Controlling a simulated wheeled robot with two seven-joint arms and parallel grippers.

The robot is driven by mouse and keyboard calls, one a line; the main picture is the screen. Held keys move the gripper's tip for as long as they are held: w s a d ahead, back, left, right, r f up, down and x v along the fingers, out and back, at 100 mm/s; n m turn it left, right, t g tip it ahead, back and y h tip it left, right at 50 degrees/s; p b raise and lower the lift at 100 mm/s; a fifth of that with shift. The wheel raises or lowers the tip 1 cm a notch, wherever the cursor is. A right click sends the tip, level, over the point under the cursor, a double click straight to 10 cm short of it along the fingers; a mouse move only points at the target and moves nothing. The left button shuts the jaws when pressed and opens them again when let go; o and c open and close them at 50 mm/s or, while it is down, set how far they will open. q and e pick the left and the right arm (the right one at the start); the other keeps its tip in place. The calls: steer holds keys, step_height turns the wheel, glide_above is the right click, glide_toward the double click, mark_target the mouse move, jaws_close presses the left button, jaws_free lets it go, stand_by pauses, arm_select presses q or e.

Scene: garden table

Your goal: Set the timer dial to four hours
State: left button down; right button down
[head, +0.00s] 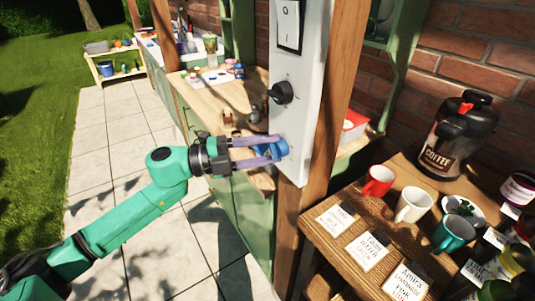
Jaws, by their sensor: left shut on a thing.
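A white control panel (299,125) stands upright on a wooden post. It carries a rocker switch (290,25) at the top, a black knob (281,93) below it, and a blue dial (268,152) lowest, which looks like the timer dial. My left gripper (280,148) reaches in from the left with its two purple fingers, one above and one below the blue dial, and is shut on it. The fingers hide part of the dial. Its scale and pointer are too small to read, so I cannot tell its setting. My right gripper is not in view.
A wooden shelf (318,234) at right holds a red mug (378,181), a cream mug (414,205), a teal mug (453,234) and label cards. A coffee pot (458,137) stands behind them. A counter with small items lies behind my arm. Paving at left is clear.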

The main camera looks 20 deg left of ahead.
arm_select(q)
steer(key=m+y+b, duration=0.1)
steer(key=m, duration=0.2)
steer(key=shift+r+m+y, duration=0.1)
steer(key=shift+m+y, duration=0.2)
steer(key=shift+m, duration=0.1)
steer(key=shift+d+r+m+g+y, duration=0.1)
steer(key=shift+m+g+y, duration=0.25)
steer(key=shift+m, duration=0.45)
steer(key=shift+s, duration=0.1)
steer(key=shift+c, duration=1.6)
jaws_free()
steer(key=shift+r, duration=0.1)
